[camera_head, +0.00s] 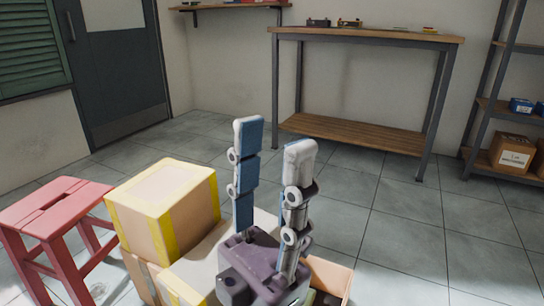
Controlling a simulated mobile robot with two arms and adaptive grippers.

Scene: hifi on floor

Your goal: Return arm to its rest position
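My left gripper (274,138) stands upright at the bottom centre of the head view, its two fingers pointing up. The fingers are apart with nothing between them, so it is open and empty. Blue pads show on the left finger, and the purple-grey palm is below. My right gripper is not in view.
A box with yellow edges (165,194) sits on other boxes just left of my gripper. A red stool (54,205) stands at the far left. A workbench (365,36) stands at the back, a shelf rack (497,103) at right. The tiled floor (408,235) at right is clear.

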